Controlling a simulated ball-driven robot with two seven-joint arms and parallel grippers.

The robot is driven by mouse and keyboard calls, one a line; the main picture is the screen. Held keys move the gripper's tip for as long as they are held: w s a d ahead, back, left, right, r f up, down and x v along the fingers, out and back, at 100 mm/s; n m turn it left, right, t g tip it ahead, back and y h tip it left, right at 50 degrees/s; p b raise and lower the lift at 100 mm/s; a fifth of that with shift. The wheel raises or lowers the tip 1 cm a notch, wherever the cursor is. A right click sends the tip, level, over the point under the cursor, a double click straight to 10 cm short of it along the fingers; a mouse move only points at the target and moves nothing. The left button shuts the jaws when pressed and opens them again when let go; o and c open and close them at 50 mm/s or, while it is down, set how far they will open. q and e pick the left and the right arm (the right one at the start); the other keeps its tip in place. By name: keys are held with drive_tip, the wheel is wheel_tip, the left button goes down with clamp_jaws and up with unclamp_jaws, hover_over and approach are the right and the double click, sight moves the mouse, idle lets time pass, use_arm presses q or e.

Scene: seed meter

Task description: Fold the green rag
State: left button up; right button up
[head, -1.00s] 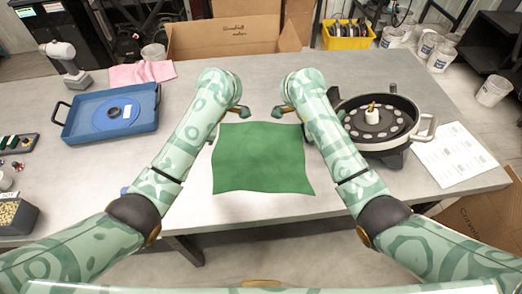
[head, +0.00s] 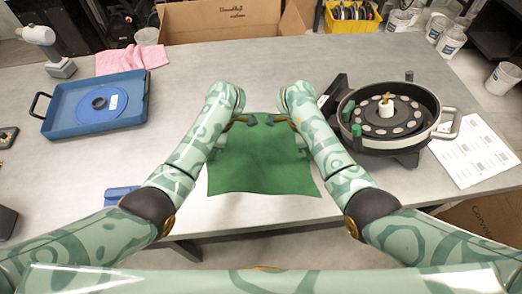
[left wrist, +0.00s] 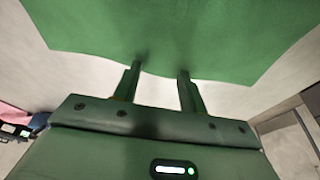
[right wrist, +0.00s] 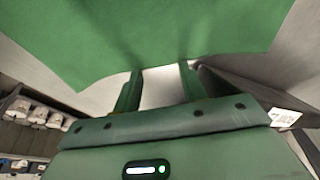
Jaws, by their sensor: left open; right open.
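The green rag (head: 262,165) lies spread flat on the grey table, its near edge by the table's front edge. My left gripper (head: 250,120) is open at the rag's far left part. In the left wrist view its two fingers (left wrist: 159,72) reach the rag's edge (left wrist: 190,40). My right gripper (head: 266,120) is open at the rag's far right part. In the right wrist view its fingers (right wrist: 160,72) also reach the rag's edge (right wrist: 150,40). Neither gripper visibly holds cloth. The far corners are partly hidden by my arms.
A blue tray (head: 60,128) stands at the left and a pink cloth (head: 132,58) behind it. A round seed meter (head: 440,110) stands close to my right arm, with a printed sheet (head: 475,150) beside it. A cardboard box (head: 180,22) is beyond the table's far edge.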

use_arm(q)
drive_tip(key=shift+s+f, duration=0.1)
drive_tip(key=shift+f, duration=0.05)
use_arm(e)
drive_tip(key=shift+s+f, duration=0.1)
drive_tip(key=shift+f, duration=0.05)
use_arm(q)
drive_tip(key=shift+c, duration=0.6)
use_arm(e)
drive_tip(key=shift+c, duration=0.6)
use_arm(q)
clamp_jaws()
use_arm(e)
clamp_jaws()
